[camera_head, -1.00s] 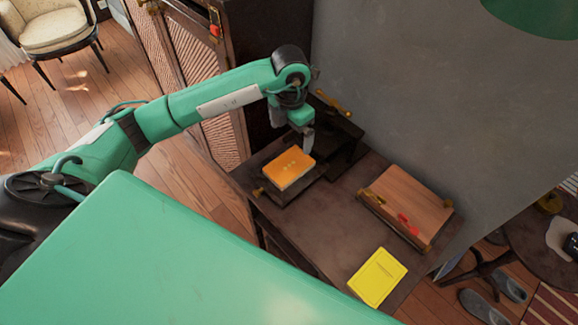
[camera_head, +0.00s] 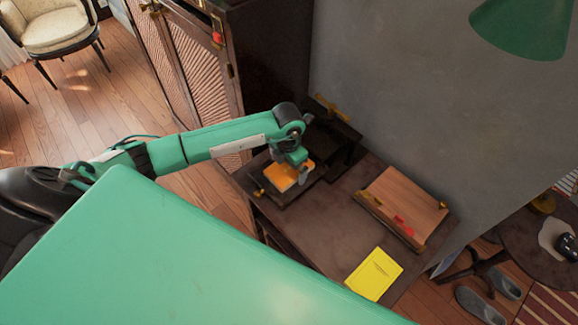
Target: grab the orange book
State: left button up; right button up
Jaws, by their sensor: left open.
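The orange book (camera_head: 281,177) lies flat on a dark stand (camera_head: 284,197) at the left end of the dark table. My left gripper (camera_head: 303,177) points down over the book's right side and hides part of its cover. The gripper is open. I cannot tell whether its fingers touch the book. My right gripper is not in view.
A yellow book (camera_head: 374,274) lies at the front right of the table (camera_head: 325,222). A wooden slanted board (camera_head: 405,203) with a red item (camera_head: 404,225) stands at right. A dark raised stand (camera_head: 337,130) is behind the book. The grey wall closes the back.

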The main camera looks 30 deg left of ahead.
pick_arm(q)
jog(key=shift+f, duration=0.25)
jog(key=c, duration=1)
jog(key=shift+r, duration=0.2)
